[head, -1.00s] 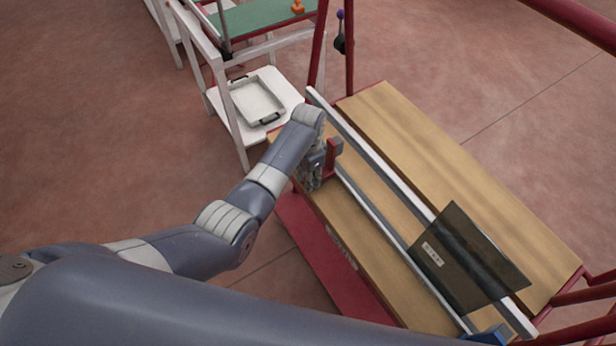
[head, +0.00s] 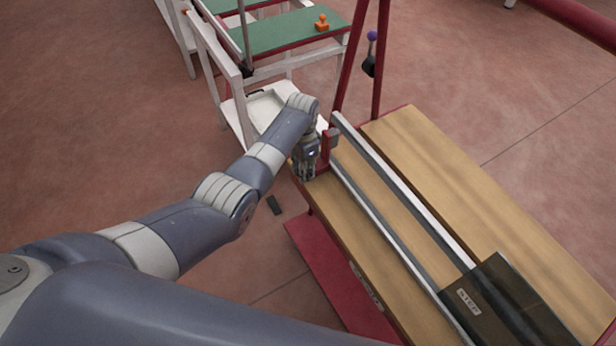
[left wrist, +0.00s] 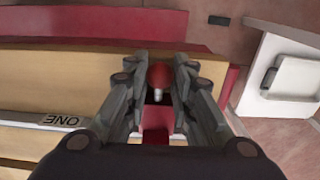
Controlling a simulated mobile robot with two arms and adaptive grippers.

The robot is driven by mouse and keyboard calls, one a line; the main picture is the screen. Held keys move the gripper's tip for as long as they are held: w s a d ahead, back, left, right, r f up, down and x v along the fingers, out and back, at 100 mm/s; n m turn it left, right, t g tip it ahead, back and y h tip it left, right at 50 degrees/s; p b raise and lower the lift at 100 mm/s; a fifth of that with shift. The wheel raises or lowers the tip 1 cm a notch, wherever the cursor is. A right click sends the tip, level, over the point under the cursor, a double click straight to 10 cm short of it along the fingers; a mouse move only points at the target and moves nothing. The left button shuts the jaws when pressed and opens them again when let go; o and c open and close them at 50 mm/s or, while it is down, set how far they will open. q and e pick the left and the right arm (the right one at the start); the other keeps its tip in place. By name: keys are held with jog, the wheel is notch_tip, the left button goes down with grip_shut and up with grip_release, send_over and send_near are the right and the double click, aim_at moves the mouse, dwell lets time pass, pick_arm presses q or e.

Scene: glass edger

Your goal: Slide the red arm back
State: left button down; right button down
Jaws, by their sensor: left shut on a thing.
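The red arm (head: 325,150) is an upright red piece near the far end of the wooden bench (head: 440,170), beside the metal rails. In the left wrist view, a red knob (left wrist: 160,76) with a pale stem sits between my fingers, with the red arm (left wrist: 157,118) just below it. My left gripper (head: 307,172) is shut on the red arm's knob; in the left wrist view my gripper (left wrist: 159,68) has a finger on each side of it. The gripper hides part of the arm in the head view. My right gripper is not in view.
A dark labelled panel (head: 505,305) lies across the rails at the near end. Red frame posts (head: 382,60) rise behind the bench. A white table with a tray (head: 262,108) stands beyond the gripper. A small dark object (head: 273,205) lies on the floor.

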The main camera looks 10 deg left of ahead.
pick_arm(q)
jog(key=shift+w+a+f+b, duration=0.3)
jog(key=shift+a, duration=0.1)
jog(key=shift+w+a+r, duration=0.1)
jog(key=shift+w+r, duration=0.05)
jog(key=shift+w+a+r+b, duration=0.25)
jog(key=shift+b, duration=0.1)
jog(key=c, duration=1.8)
grip_release()
jog(key=o, duration=0.5)
jog(key=shift+f, duration=0.1)
jog(key=shift+r, duration=0.5)
notch_tip(320, 180, up, 11)
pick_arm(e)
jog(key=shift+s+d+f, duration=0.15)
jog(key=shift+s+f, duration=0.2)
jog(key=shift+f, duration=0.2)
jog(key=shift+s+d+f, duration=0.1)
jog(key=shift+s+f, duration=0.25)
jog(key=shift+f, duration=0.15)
